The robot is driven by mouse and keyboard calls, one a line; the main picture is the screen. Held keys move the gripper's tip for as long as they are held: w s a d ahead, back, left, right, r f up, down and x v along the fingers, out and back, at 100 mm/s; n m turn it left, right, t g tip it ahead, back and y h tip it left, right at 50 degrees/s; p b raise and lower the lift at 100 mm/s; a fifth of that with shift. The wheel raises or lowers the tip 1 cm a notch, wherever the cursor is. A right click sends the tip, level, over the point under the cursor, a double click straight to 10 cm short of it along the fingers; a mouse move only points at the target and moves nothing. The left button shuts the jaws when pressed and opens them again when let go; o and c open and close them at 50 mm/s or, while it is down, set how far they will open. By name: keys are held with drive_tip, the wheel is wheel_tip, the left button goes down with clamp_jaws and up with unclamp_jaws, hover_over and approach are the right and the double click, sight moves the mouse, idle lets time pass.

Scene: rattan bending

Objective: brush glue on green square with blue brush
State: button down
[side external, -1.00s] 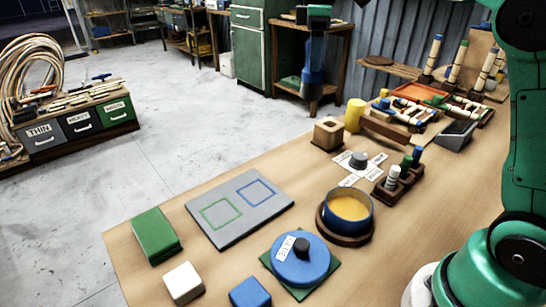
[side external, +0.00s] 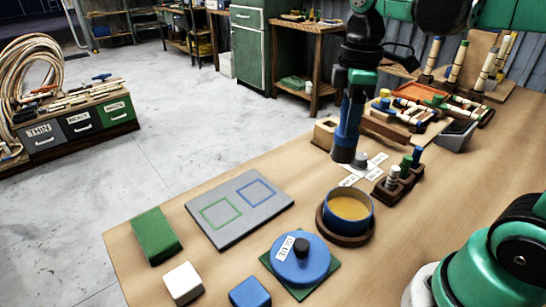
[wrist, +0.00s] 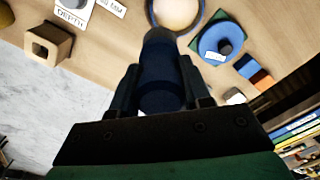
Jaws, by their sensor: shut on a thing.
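My gripper (side external: 354,88) points down above the back middle of the table, shut on a dark blue cylindrical handle (side external: 347,132), seemingly the blue brush. The handle also shows between my fingers in the wrist view (wrist: 160,85); its bristles cannot be made out. A grey board (side external: 248,226) lies flat on the left with a green square outline (side external: 221,212) and a blue square outline (side external: 257,193). An open blue pot (side external: 348,222) of yellow-orange glue stands in front of my gripper. The round blue lid (side external: 312,273), labelled GLUE, lies on a green mat (side external: 330,280).
A small rack (side external: 396,188) holds upright white, green and blue-topped pegs right of the brush. A grey knob (side external: 360,160) on white cards is close to its tip. Green (side external: 156,236), white (side external: 183,283) and blue (side external: 250,292) blocks lie at the front left.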

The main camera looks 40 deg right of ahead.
drive_tip(key=shift+s+a+f, duration=0.15)
drive_tip(key=shift+s+f, duration=0.5)
drive_tip(key=shift+f, duration=0.9)
drive_tip(key=shift+s+a+f, duration=0.1)
drive_tip(key=shift+s+f, duration=0.5)
drive_tip(key=shift+f, duration=0.95)
drive_tip(key=shift+s+a+f, duration=0.15)
drive_tip(key=shift+s+f, duration=0.5)
drive_tip(key=shift+f, duration=0.9)
drive_tip(key=shift+f, duration=0.55)
drive_tip(key=shift+r, duration=0.1)
wheel_tip(320, 180, up, 7)
drive_tip(key=shift+w, duration=0.1)
